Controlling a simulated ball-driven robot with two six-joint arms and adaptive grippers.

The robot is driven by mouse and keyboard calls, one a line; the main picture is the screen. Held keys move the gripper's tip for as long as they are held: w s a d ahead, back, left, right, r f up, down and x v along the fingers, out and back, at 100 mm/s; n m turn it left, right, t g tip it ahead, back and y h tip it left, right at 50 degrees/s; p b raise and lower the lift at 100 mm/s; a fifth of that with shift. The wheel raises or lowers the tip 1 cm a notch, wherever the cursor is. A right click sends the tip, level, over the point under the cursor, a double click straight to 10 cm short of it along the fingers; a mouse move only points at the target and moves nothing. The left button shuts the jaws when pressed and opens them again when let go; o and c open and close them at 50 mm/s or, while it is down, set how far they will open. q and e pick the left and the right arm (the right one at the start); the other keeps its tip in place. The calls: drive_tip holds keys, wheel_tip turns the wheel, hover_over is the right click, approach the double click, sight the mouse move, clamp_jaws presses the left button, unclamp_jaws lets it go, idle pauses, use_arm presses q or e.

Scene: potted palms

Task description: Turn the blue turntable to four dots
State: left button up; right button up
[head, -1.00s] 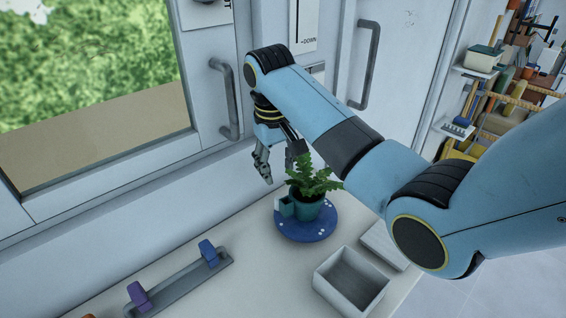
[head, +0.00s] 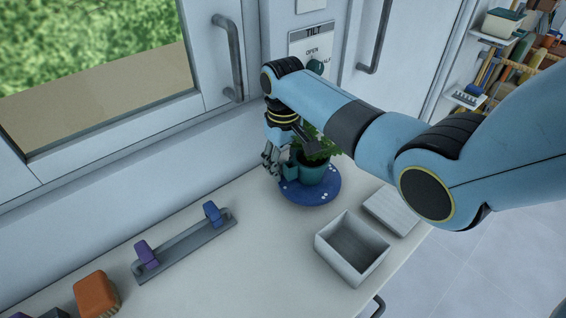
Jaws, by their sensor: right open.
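The blue turntable (head: 325,194) lies on the white counter, with white dots on its rim. A teal pot (head: 311,174) with a green plant (head: 321,149) stands on it, and a small teal block-like part (head: 290,169) sits at the pot's left side. My right gripper (head: 270,168) is open and points down at the turntable's left edge, close beside the teal part. I cannot tell whether its fingers touch anything. My arm hides part of the plant. My left gripper is out of view.
An open grey box (head: 378,273) and a flat pale lid-like piece (head: 391,211) stand right of the turntable. A grey rail (head: 190,243) with blue and purple clips and an orange brush (head: 96,292) lie at left.

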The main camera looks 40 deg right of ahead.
clamp_jaws()
drive_tip(key=shift+r, duration=0.1)
idle(0.6)
drive_tip(key=shift+w+d, duration=0.1)
